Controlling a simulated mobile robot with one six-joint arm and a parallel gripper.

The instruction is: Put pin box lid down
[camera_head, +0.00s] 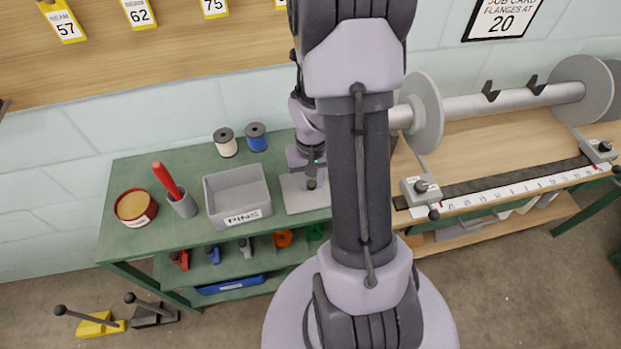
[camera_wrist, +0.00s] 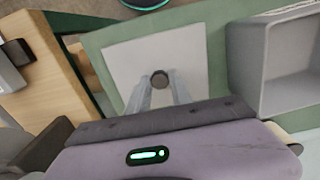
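The pin box lid (camera_head: 299,201) is a flat pale grey plate with a dark round knob. It lies at the green table's right end, beside the open pin box, and looks flat on or very near the surface. In the wrist view the lid (camera_wrist: 126,64) is below my gripper (camera_wrist: 160,82), whose two fingers stand close on either side of the knob and appear to pinch it. The grey pin box (camera_head: 240,214), labelled PINS, is uncovered to the left; it shows at the right of the wrist view (camera_wrist: 268,72). Any gap under the lid cannot be seen.
Left of the box are a grey cup (camera_head: 183,207) with a red-handled tool and a round tin (camera_head: 136,206). White (camera_head: 226,145) and blue (camera_head: 256,139) spools stand behind. A wooden bench (camera_head: 500,130) with a roller and ruler adjoins on the right.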

